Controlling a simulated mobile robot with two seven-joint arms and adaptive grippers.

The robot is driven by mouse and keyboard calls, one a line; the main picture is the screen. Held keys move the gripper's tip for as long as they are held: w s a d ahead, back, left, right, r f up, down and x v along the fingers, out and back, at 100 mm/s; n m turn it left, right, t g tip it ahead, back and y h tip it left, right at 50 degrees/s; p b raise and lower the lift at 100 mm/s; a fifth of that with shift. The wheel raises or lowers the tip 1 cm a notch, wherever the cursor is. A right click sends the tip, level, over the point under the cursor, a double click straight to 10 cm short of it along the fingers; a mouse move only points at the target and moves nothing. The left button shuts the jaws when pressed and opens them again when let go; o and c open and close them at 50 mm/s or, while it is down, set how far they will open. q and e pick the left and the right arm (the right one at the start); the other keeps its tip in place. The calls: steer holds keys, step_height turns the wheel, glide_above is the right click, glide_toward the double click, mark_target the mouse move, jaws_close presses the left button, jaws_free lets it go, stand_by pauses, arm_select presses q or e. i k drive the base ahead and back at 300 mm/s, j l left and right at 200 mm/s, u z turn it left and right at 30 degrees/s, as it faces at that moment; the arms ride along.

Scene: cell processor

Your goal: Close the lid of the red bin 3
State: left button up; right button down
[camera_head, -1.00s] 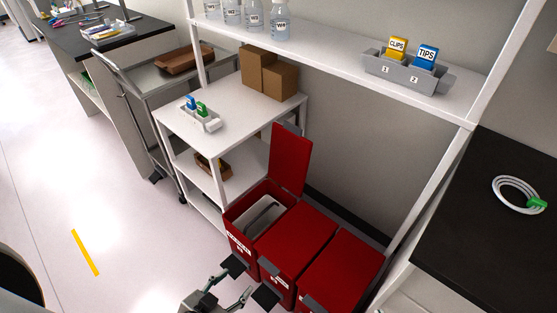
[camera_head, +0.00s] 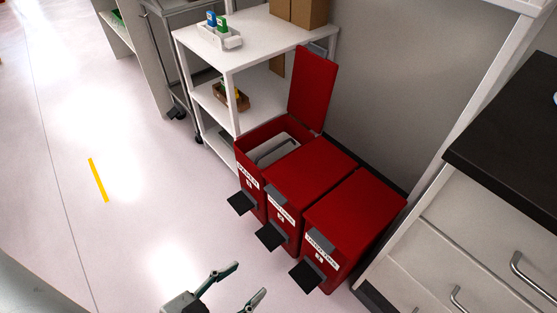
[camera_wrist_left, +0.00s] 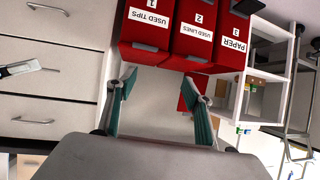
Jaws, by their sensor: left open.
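Three red bins stand in a row. The farthest left one in the head view, bin 3 (camera_head: 250,190), has its lid (camera_head: 313,88) raised upright at its back, with something grey inside. In the left wrist view, which is upside down, its label reads PAPER 3 (camera_wrist_left: 236,38), and its lid (camera_wrist_left: 188,93) hangs below the row. The middle bin (camera_head: 310,180) and right bin (camera_head: 355,215) have shut lids. My left gripper (camera_head: 250,280) is open and empty, in front of the bins and apart from them. Its spread fingers also show in the wrist view (camera_wrist_left: 160,82). My right gripper is out of view.
Black pedals (camera_head: 243,203) stick out at the front of the bins. A white shelf rack (camera_head: 245,55) stands behind bin 3. A drawer cabinet with a black top (camera_head: 510,150) is on the right. The floor at left is clear, with a yellow strip (camera_head: 98,180).

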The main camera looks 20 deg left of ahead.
mark_target(313, 78)
steer(key=z, duration=1.25)
steer(key=j+z, duration=0.3)
steer(key=j, duration=0.55)
steer(key=k, duration=0.05)
